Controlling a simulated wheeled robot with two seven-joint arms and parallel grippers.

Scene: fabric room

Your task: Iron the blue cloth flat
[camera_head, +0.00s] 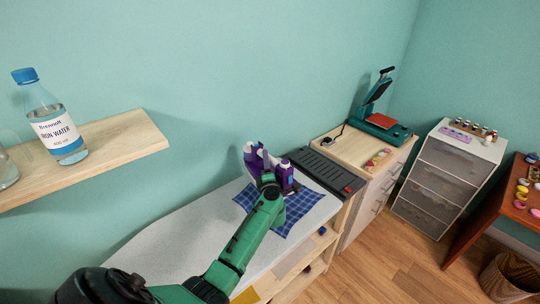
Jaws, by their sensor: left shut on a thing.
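The blue checked cloth (300,208) lies on the grey-white ironing board (180,232) near its far right end. A purple and white iron (286,178) stands over the cloth. My left gripper (268,178) is at the iron and shut on it. My left arm covers part of the cloth and the board. Whether the iron's sole touches the cloth is hidden. My right gripper is not in view.
A dark slatted iron rest (325,172) adjoins the board's far end. A wooden cabinet with a green heat press (380,125) stands beyond it. A wall shelf (110,148) at left holds a water bottle (62,130). The board's near left part is clear.

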